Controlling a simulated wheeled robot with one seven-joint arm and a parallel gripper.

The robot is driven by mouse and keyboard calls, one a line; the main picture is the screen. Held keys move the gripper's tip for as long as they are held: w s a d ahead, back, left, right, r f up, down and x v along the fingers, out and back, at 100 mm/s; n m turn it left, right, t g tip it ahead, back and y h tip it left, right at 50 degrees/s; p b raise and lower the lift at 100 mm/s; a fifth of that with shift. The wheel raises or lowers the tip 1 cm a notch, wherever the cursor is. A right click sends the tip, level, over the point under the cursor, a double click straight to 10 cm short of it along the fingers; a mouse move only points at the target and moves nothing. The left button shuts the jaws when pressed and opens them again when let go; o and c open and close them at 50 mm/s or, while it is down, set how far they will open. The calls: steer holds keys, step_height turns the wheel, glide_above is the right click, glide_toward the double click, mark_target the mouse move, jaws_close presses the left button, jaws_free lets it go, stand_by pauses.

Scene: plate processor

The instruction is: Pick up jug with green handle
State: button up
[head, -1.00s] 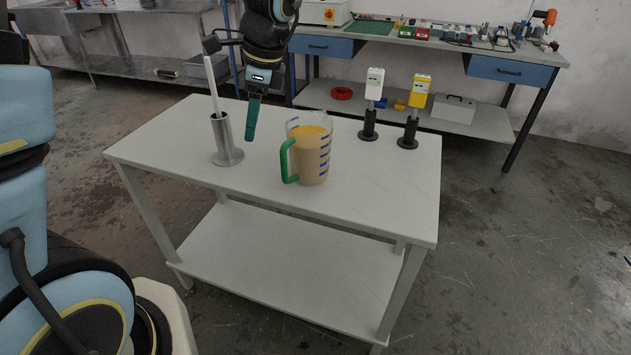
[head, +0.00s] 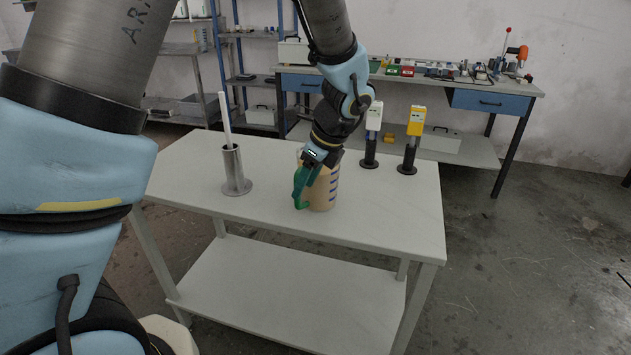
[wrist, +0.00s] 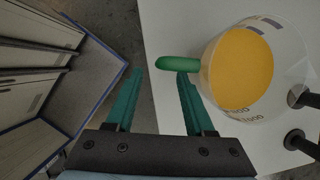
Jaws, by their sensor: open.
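The clear jug (head: 324,190) stands upright on the white table (head: 400,215), with a tan-orange fill and blue marks. Its green handle (head: 301,204) is on its left side. My gripper (head: 303,180) is at the handle, its green fingers overlapping it in the head view, so contact is hard to judge there. In the wrist view my gripper (wrist: 160,73) is open and holds nothing. The handle (wrist: 178,63) shows just past the fingertips, its outer end in line with the gap and its inner part beyond the right finger. The jug (wrist: 245,68) is at right.
A metal cylinder with a white rod (head: 234,170) stands left of the jug. A white device (head: 373,117) and a yellow device (head: 416,122) on black stands are at the back right. The table's right front is clear. A workbench (head: 470,92) stands behind.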

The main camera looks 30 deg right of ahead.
mark_target(320, 197)
steer(key=shift+x, duration=1.8)
jaws_close()
steer(key=shift+w+r, duration=0.1)
